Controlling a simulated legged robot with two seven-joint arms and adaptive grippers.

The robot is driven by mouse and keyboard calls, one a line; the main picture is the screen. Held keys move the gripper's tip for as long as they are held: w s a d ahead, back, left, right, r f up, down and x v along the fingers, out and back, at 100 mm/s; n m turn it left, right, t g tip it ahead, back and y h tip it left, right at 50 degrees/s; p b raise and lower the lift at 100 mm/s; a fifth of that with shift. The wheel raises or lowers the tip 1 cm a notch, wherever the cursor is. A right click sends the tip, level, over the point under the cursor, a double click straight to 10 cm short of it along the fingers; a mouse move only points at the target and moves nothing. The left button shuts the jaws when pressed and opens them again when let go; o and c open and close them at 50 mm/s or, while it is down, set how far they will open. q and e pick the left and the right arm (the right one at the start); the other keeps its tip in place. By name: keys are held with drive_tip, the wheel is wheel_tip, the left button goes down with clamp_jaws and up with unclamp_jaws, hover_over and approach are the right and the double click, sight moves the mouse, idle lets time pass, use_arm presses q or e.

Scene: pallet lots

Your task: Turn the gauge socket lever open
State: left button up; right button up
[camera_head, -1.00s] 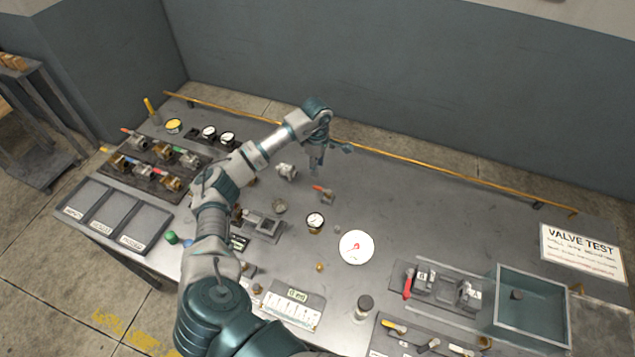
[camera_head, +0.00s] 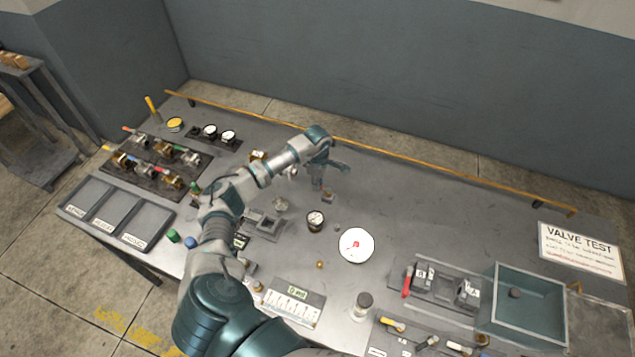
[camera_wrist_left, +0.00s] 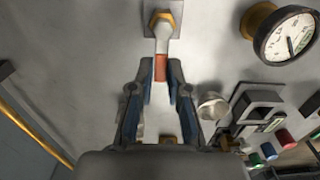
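The lever, with an orange-red grip (camera_wrist_left: 160,68), shows in the left wrist view. Its pale arm runs up to a brass nut (camera_wrist_left: 162,20) on a square grey plate. My left gripper (camera_wrist_left: 161,82) has one finger on each side of the orange-red grip, with a small gap visible beside it. A gauge with a white dial (camera_wrist_left: 288,36) stands right of the lever in the wrist view. My right gripper is out of view.
A round white dial (camera_head: 356,245) and a dark gauge (camera_head: 315,221) stand in front of the gripper. A grey block fixture (camera_head: 262,224) is to the left. A yellow rail (camera_head: 400,157) runs along the back edge.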

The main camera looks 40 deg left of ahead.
use_arm(q)
clamp_jaws()
drive_tip(key=n, duration=0.1)
drive_tip(key=s+n, duration=0.1)
drive_tip(key=n, duration=0.1)
drive_tip(key=d+n+p, duration=0.1)
drive_tip(key=n, duration=0.1)
drive_tip(key=shift+s+r, duration=0.15)
drive_tip(key=shift+s, duration=0.1)
drive_tip(key=n, duration=0.2)
drive_tip(key=d+n, duration=0.1)
drive_tip(key=n, duration=0.1)
drive_tip(key=s+n+p, duration=0.1)
drive_tip(key=shift+d+n, duration=0.3)
drive_tip(key=shift+n, duration=0.1)
drive_tip(key=n, duration=0.1)
drive_tip(key=d+n, duration=0.1)
drive_tip(key=n, duration=0.2)
drive_tip(key=shift+d+r+p, duration=0.1)
drive_tip(key=shift+d+p, duration=0.15)
drive_tip(key=shift+p, duration=0.15)
drive_tip(key=shift+w+d+n, duration=0.1)
drive_tip(key=shift+d+n, duration=0.15)
drive_tip(key=shift+n, duration=0.5)
drive_tip(key=shift+w+d+n, duration=0.1)
drive_tip(key=shift+d+n, duration=0.1)
drive_tip(key=shift+n, duration=0.55)
